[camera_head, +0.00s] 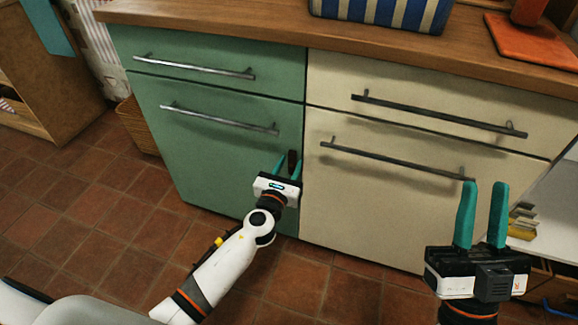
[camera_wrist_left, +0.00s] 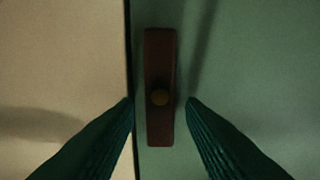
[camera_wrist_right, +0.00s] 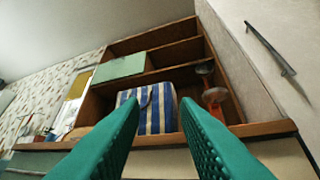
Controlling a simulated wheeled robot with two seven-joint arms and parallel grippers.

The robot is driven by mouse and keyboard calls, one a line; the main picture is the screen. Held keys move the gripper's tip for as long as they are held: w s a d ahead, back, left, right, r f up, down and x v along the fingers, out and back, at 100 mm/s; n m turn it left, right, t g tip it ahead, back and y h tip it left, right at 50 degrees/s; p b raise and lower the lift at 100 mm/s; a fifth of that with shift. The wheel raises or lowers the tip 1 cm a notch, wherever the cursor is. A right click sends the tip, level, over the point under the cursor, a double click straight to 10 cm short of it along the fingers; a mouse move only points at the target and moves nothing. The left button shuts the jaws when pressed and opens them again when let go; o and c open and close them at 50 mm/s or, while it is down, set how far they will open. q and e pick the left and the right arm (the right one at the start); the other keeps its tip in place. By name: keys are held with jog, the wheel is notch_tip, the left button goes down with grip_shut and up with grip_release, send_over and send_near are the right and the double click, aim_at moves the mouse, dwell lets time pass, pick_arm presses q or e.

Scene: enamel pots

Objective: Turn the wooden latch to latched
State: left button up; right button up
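The wooden latch (camera_wrist_left: 160,60) is a dark brown bar with a round brass-coloured pivot in the left wrist view. It stands upright on the green cabinet front, beside the dark gap to the cream front, and does not cross that gap. In the head view the latch (camera_head: 292,160) shows small, between the fingers of my left gripper (camera_head: 288,167). The left gripper is open, with one green finger on each side of the latch; whether either touches it I cannot tell. My right gripper (camera_head: 482,214) is open and empty in front of the cream cabinet.
The green cabinet (camera_head: 215,150) and cream cabinet (camera_head: 390,205) carry long bar handles, one (camera_head: 222,119) left of the latch and one (camera_head: 395,162) right of it. A wooden counter (camera_head: 250,25) with a striped object (camera_head: 385,12) runs above. A basket (camera_head: 138,125) stands at left.

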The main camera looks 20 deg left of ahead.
pick_arm(q)
grip_shut()
